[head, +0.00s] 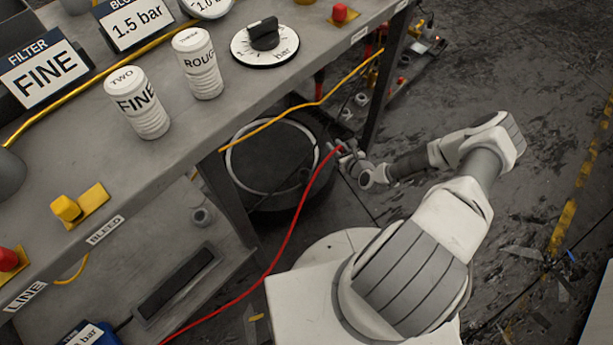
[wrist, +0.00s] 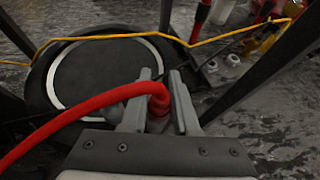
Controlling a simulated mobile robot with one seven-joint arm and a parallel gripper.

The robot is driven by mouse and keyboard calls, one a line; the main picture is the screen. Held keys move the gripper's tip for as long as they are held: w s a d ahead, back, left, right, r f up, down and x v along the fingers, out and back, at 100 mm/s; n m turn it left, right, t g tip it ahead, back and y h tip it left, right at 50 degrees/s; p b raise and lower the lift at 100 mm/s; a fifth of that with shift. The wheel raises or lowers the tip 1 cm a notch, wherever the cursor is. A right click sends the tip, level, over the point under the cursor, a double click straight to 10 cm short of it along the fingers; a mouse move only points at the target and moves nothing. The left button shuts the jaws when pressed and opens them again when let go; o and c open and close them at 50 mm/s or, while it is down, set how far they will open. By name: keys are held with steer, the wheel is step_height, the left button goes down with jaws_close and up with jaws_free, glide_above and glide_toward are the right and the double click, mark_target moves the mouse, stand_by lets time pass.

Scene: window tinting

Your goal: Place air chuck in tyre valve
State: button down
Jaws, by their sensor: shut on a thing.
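My gripper (head: 345,150) is low beside the bench, to the right of a black round tyre with a white ring (head: 232,172). In the wrist view my gripper (wrist: 160,88) is shut on the end of the red hose (wrist: 95,103). The air chuck at that end is mostly hidden between the fingers. The tyre (wrist: 62,92) lies flat beyond the fingers and to their left. The hose (head: 291,235) runs from my gripper down to the lower left. I cannot make out the tyre valve in either view.
The grey bench (head: 165,185) stands at the left, with a dark leg (head: 229,194) in front of the tyre. A yellow hose (head: 290,112) crosses above the tyre. Small red and yellow fittings (head: 420,50) are at the back. Open floor (head: 500,85) lies right.

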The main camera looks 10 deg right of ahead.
steer(key=w+a+f+b, duration=0.1)
steer(key=a+f, duration=0.1)
steer(key=a, duration=0.1)
steer(key=w+a+f+b, duration=0.1)
steer(key=a+f, duration=0.1)
steer(key=a, duration=0.2)
steer(key=w+a+f+b, duration=0.1)
steer(key=a+f, duration=0.2)
steer(key=shift+w+a, duration=0.35)
steer(key=shift+w, duration=0.05)
steer(key=shift+f+b, duration=1)
steer(key=shift+f, duration=0.95)
steer(key=shift+f, duration=0.2)
steer(key=c, duration=0.7)
jaws_free()
steer(key=shift+r, duration=0.1)
